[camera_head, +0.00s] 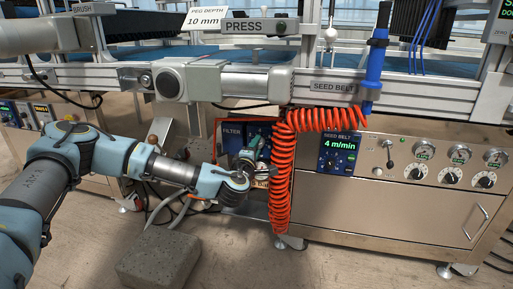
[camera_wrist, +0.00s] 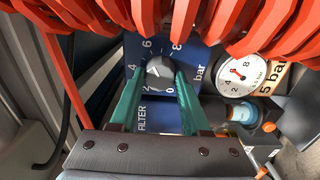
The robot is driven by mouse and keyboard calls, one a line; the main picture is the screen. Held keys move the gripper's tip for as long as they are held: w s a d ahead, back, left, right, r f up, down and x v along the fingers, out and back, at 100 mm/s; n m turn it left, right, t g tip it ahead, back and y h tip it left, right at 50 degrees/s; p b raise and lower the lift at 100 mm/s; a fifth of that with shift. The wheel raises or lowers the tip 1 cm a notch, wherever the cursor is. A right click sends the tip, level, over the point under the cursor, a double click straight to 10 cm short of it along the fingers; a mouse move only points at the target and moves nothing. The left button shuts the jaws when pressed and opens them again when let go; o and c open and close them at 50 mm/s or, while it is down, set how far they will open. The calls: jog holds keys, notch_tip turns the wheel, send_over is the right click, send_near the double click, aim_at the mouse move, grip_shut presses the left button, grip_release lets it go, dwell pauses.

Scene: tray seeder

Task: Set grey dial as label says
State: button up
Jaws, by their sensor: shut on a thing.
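The grey dial (camera_wrist: 158,74) is a round knob on the blue FILTER panel (camera_wrist: 137,112), inside a white scale in bar. The two green fingers of my gripper (camera_wrist: 160,80) are shut on the dial, one on each side. The dial's pointer mark is too small to read surely. A cream label (camera_wrist: 272,80) reading 5 bar sits beside a round white gauge (camera_wrist: 238,68) with a red needle. In the head view my gripper (camera_head: 258,154) is at the FILTER panel (camera_head: 231,131), and the dial is hidden there.
An orange coiled hose (camera_head: 280,180) hangs just right of my gripper and crosses the top of the wrist view. Blue and orange fittings (camera_wrist: 243,112) lie right of the dial. A grey block (camera_head: 158,259) stands on the floor. A SEED BELT panel (camera_head: 338,154) is farther right.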

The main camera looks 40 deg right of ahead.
grip_shut()
jog(key=shift+n, duration=2.8)
jog(key=o, duration=0.8)
grip_release()
jog(key=shift+a, duration=0.1)
